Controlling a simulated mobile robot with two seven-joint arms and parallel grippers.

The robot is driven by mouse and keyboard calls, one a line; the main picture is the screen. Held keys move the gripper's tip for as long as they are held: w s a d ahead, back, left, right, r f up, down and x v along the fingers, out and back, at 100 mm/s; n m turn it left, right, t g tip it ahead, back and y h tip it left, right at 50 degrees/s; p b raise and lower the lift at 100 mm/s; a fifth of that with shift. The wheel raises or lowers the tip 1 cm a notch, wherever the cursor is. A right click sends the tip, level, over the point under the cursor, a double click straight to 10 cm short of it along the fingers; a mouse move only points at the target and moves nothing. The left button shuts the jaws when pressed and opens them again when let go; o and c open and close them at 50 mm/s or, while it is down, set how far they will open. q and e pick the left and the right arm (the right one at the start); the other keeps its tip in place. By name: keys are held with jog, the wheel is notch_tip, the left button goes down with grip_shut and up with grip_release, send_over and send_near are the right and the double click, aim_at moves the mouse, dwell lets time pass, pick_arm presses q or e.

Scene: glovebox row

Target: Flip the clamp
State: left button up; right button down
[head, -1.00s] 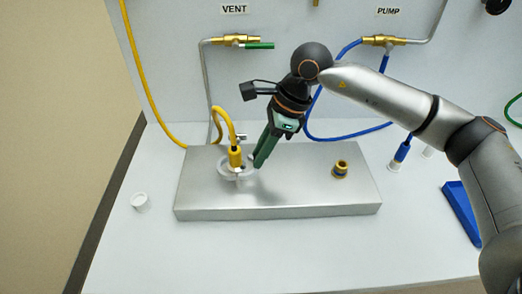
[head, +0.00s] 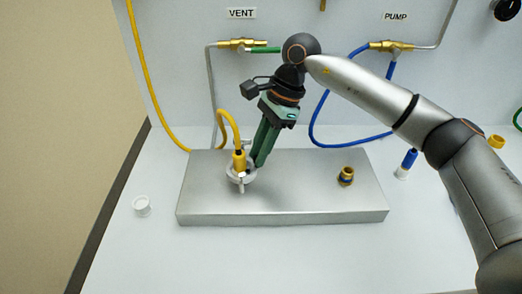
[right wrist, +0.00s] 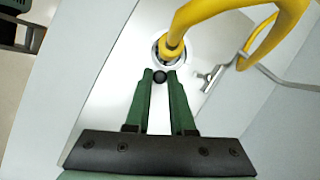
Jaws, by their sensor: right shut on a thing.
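The clamp (head: 241,179) is a pale metal ring with a small metal lug at the front. It sits around the base of the yellow hose's fitting (head: 239,161) on the steel block. My right gripper (head: 258,164) reaches down from above to the clamp's right side. In the right wrist view its green fingertips (right wrist: 160,76) are shut on a small black ball knob (right wrist: 160,77) beside the clamp ring (right wrist: 182,57). A metal lug (right wrist: 207,75) shows to the right of the ring. The fingers partly hide the clamp. My left gripper is not in view.
The steel block (head: 300,206) carries a capped brass port (head: 346,176) on its right. A white cap (head: 141,205) lies at the left. A blue hose (head: 318,116) hangs behind. The bench in front of the block is clear.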

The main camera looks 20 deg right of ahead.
jog(key=shift+w, duration=0.1)
jog(key=c, duration=1.2)
grip_release()
jog(key=o, duration=0.4)
jog(key=v, duration=1.2)
jog(key=shift+d+r, duration=0.15)
jog(key=shift+r, duration=0.1)
